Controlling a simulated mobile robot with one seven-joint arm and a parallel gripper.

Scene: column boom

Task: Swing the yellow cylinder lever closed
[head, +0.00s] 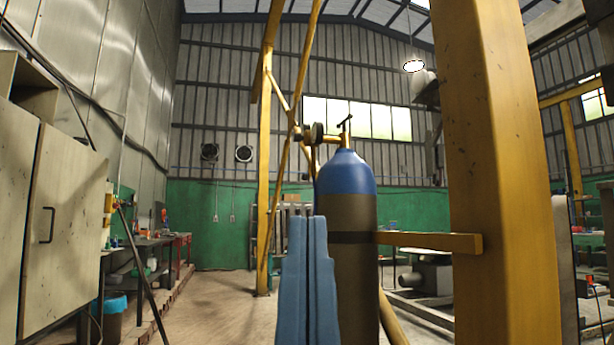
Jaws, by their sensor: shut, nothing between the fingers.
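A gas cylinder (347,215) with a blue domed top and a dark brown body stands upright just right of the picture's middle. A yellow valve with a dark handle (345,128) sits on its top. A short yellow bar, seemingly the lever (430,241), runs level from the thick yellow column (507,180) to the cylinder's right edge. I cannot tell whether it touches the cylinder. My gripper (309,220), with blue fingers, is shut and empty. It points up in front of the cylinder's lower left side and hides part of it. The bar is to its right.
A pale cabinet (65,215) stands at the left, with workbenches (145,255) behind it. A yellow post (265,190) with braces rises left of the cylinder. Machinery (425,275) lies behind the bar. The floor (225,300) left of my gripper is clear.

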